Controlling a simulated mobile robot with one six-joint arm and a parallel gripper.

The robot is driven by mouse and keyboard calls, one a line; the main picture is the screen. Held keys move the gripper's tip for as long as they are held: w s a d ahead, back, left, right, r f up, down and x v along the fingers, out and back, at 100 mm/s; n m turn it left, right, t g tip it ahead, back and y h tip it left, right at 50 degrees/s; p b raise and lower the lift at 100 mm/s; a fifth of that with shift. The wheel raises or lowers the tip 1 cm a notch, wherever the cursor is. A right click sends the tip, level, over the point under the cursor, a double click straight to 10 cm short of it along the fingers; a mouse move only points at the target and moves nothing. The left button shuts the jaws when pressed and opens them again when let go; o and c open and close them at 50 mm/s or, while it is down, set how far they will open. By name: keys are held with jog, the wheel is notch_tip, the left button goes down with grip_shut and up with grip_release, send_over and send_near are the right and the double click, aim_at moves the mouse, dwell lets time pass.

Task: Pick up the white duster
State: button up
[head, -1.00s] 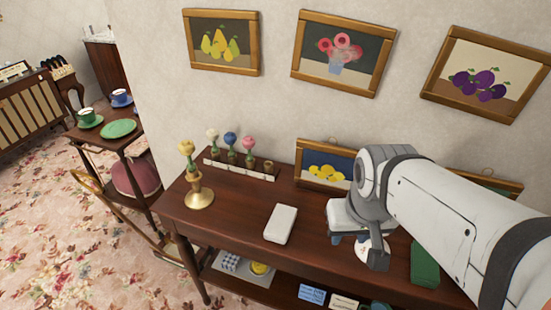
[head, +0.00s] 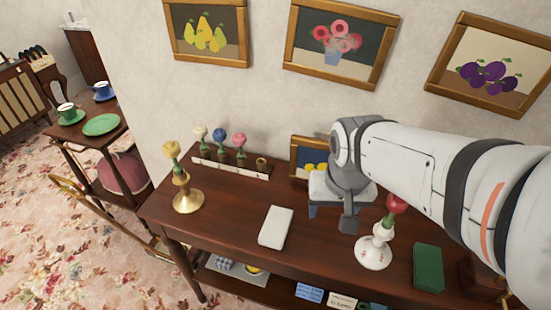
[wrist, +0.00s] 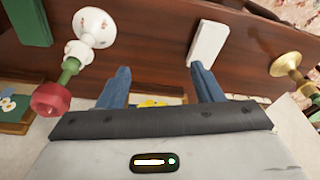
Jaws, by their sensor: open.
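A flat white block (head: 276,227), perhaps the white duster, lies on the dark wooden table left of my gripper. It also shows in the wrist view (wrist: 209,42), near the tip of the right-hand finger and apart from it. A small white-headed piece on a green stem (head: 201,133) stands in the rack at the back; I cannot tell for certain which one is the duster. My gripper (head: 338,208) is open and empty above the table, right of the flat white block. Its two blue fingers show in the wrist view (wrist: 162,82).
A brass stand with a yellow head (head: 187,200) is left of the block. A white stand with a red head (head: 373,250) and a green block (head: 428,267) are to the right. The rack (head: 232,167) and a small lemon picture (head: 306,160) are behind. Bare tabletop surrounds the block.

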aim_at(275, 227)
jog(key=o, duration=0.4)
jog(key=shift+m+g, duration=0.7)
jog(key=shift+m, duration=0.1)
jog(key=w+a+f, duration=0.6)
jog(key=shift+f, duration=0.15)
jog(key=shift+o, duration=0.8)
jog(key=shift+m+g, duration=0.4)
jog(key=shift+m, duration=0.3)
jog(key=w+a+f, duration=0.1)
jog(key=f, duration=0.1)
jog(key=w+a+f, duration=0.1)
jog(key=a+f, duration=0.2)
jog(key=shift+w+a+f+b, duration=0.3)
jog(key=shift+w+a+f, duration=0.05)
jog(key=shift+w+f, duration=0.05)
jog(key=shift+a+f, duration=0.15)
jog(key=shift+f, duration=0.2)
jog(key=shift+w+f, duration=0.2)
jog(key=shift+f, duration=1.65)
jog(key=shift+w+f, duration=0.2)
jog(key=shift+f, duration=1.65)
